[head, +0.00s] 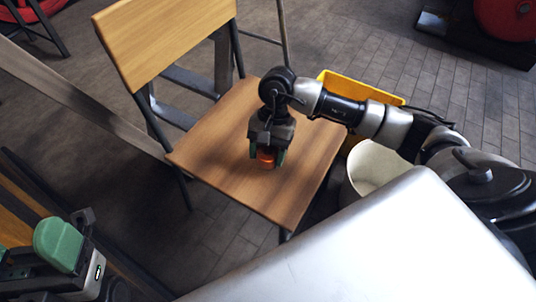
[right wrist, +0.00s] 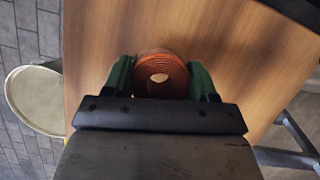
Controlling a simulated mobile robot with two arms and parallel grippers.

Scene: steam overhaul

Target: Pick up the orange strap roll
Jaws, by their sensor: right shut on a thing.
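The orange strap roll (head: 265,157) is on the wooden chair seat (head: 220,160) in the head view, partly hidden by my right gripper (head: 266,155). In the right wrist view the orange strap roll (right wrist: 161,66) shows as a coiled ring with a hole in its middle. It sits between the two green fingers of my right gripper (right wrist: 160,78), which is shut on it. I cannot tell whether the roll touches the seat. My left gripper (head: 62,246) is at the lower left of the head view, away from the chair; its opening does not show clearly.
The chair's wooden backrest (head: 165,40) rises behind the seat. A yellow container (head: 340,78) and a white bucket (head: 372,168) stand right of the chair. A pale metallic surface (head: 370,250) fills the lower right. Red equipment (head: 505,18) stands at the top right.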

